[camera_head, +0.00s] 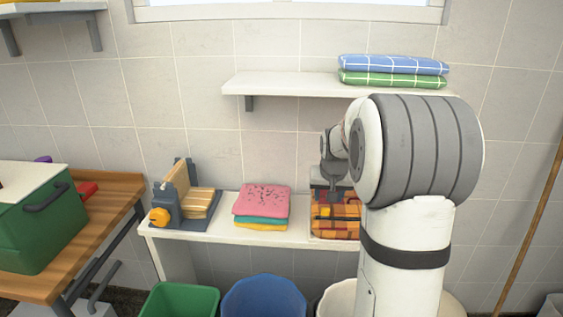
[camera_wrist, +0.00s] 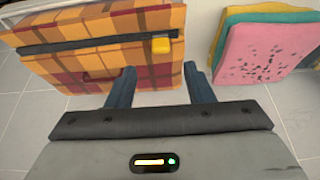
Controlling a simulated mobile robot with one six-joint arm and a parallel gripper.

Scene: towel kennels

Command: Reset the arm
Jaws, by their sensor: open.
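My gripper (camera_wrist: 160,86) is open in the wrist view, its two blue-grey fingers apart with nothing between them. An orange and red plaid bundle with a dark strap (camera_wrist: 100,42) lies just beyond the fingertips; I cannot tell whether the left finger touches it. In the head view my arm reaches to the plaid bundle (camera_head: 334,221) at the right of the low white shelf (camera_head: 220,235). My wrist hangs over it, and my arm hides part of it; the fingers are hard to make out there.
Pink, teal and yellow folded towels (camera_head: 262,206) sit left of the bundle. A grey and wooden device with an orange knob (camera_head: 185,200) stands farther left. Above is a wall shelf (camera_head: 285,84) with blue and green towels (camera_head: 392,70). Green (camera_head: 180,300) and blue (camera_head: 263,297) bins stand below.

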